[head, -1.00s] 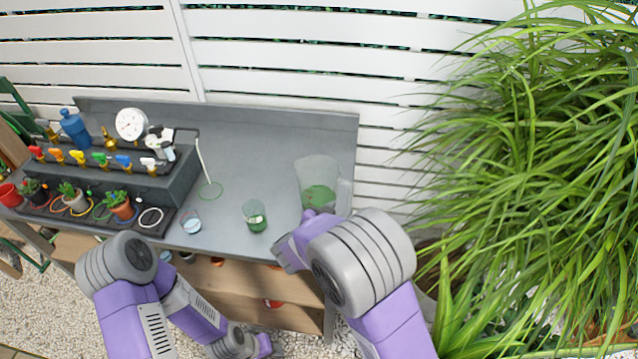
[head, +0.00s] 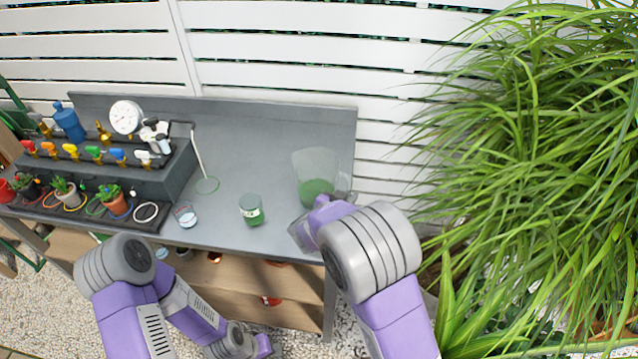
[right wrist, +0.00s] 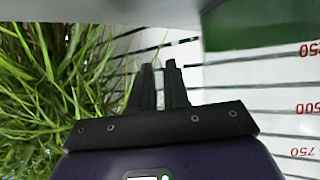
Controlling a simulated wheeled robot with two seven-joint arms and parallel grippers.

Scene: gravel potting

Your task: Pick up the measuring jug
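The measuring jug (head: 314,170) is clear, with green contents at its bottom, and stands upright at the right end of the grey bench. In the right wrist view its wall (right wrist: 255,80) fills the right side, with red numbers upside down and the green contents at the top. My right gripper (right wrist: 159,68) is beside the jug on its handle side. Its two fingers are close together with a narrow gap; I cannot make out whether the clear handle lies between them. In the head view my right wrist hides its fingers.
A small glass with green contents (head: 251,210) and a clear glass (head: 186,216) stand on the bench (head: 250,150) left of the jug. A stand with coloured taps (head: 100,165) and potted plants fills the left end. A white fence is behind; tall grass is at right.

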